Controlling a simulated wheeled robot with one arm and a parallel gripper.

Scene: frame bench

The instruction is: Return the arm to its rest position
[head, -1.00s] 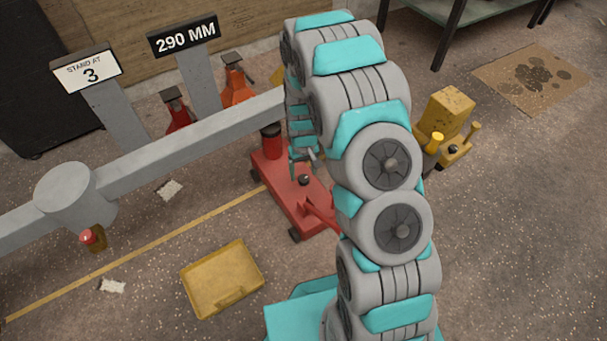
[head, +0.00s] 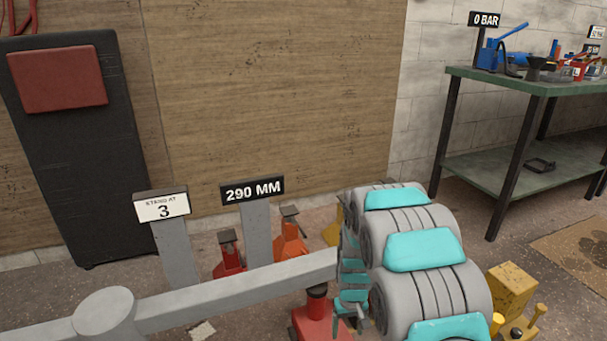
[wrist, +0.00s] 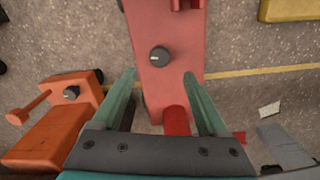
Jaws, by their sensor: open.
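My arm shows at the lower right of the head view, raised and bent, with its far end hanging down behind the nearer links. My gripper (wrist: 160,88) is open and empty in the wrist view, its two green fingers apart. It points down over a red floor jack (wrist: 165,85), which has a dark knob on its top. The jack also shows in the head view (head: 314,322), partly hidden by my arm. I cannot tell how high the fingers are above it.
A grey beam (head: 230,290) runs close to my arm. An orange jack (wrist: 60,125) and a yellow tray (wrist: 290,9) flank the red jack. A yellow unit (head: 512,290) stands right of my arm. A green bench (head: 470,155) with tools is at the back right.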

